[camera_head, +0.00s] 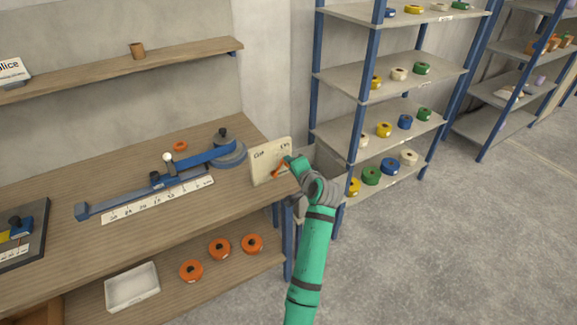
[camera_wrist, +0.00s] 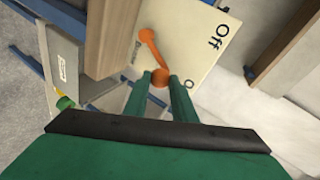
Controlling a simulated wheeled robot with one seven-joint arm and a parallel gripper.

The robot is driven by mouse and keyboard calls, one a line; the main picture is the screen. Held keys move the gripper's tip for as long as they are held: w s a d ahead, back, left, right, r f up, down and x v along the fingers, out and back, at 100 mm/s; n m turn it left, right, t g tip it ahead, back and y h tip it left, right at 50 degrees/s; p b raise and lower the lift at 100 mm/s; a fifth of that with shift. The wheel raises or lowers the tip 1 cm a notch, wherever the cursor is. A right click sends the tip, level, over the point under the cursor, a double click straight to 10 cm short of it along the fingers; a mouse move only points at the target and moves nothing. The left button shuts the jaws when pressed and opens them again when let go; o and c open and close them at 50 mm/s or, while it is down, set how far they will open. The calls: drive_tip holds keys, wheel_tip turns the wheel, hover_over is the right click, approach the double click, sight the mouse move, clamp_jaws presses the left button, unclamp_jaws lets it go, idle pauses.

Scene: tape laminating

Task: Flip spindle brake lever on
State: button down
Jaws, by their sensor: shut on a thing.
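A cream panel (camera_head: 265,164) stands upright at the right end of the workbench, marked "Off" on its left and "On" on its right. The orange brake lever (camera_head: 279,170) is on its face, angled up and right toward the "On" side. In the wrist view the lever (camera_wrist: 151,45) runs down to a round orange knob (camera_wrist: 160,77), and the panel (camera_wrist: 190,55) shows "Off" at upper right. My gripper (camera_wrist: 161,80) is shut on the lever's knob, one green finger on each side. The fingers partly hide the "On" label.
A blue arm device with a grey spindle disc (camera_head: 230,153) lies on the workbench (camera_head: 60,240), left of the panel. Orange tape rolls (camera_head: 219,249) and a white tray (camera_head: 132,288) sit on its lower shelf. A blue rack (camera_head: 385,85) stands behind right. Floor at right is clear.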

drive_tip(key=shift+w+d, duration=0.15)
drive_tip(key=shift+d+m, duration=0.1)
drive_tip(key=shift+m, duration=0.2)
drive_tip(key=c, duration=1.5)
unclamp_jaws()
drive_tip(key=shift+o, duration=0.2)
drive_tip(key=shift+f, duration=0.1)
drive_tip(key=v, duration=1)
drive_tip(key=shift+s+d+r, duration=0.25)
